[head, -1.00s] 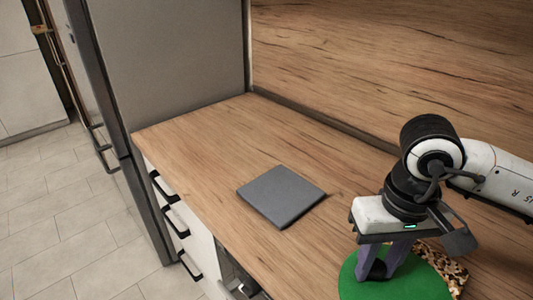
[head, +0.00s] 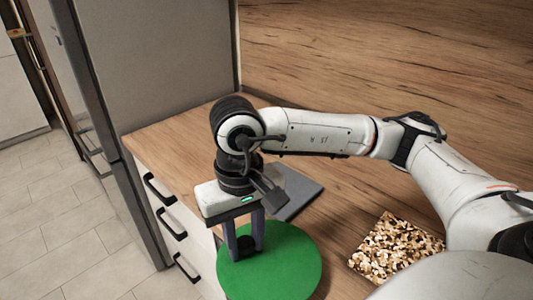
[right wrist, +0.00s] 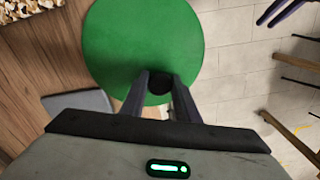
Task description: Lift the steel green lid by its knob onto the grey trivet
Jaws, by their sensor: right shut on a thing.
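The green lid (head: 290,268) is a flat round disc with a dark knob (head: 246,243). My right gripper (head: 246,246) points down and is shut on the knob. In the right wrist view the knob (right wrist: 160,84) sits between the two fingers (right wrist: 157,82), off the middle of the lid (right wrist: 135,40). The lid is held near the counter's front edge, part of it over the floor. The grey trivet (head: 298,194) is a flat square slab on the counter, partly hidden by my right gripper. It also shows in the right wrist view (right wrist: 72,104), left of the fingers. My left gripper is not in view.
A brown and cream speckled square (head: 400,246) lies on the wooden counter (head: 335,235), right of the lid. A tall grey cabinet or fridge (head: 150,60) stands at the counter's far end. Drawers with black handles (head: 172,225) face the tiled floor. The wooden splashback (head: 400,60) rises behind.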

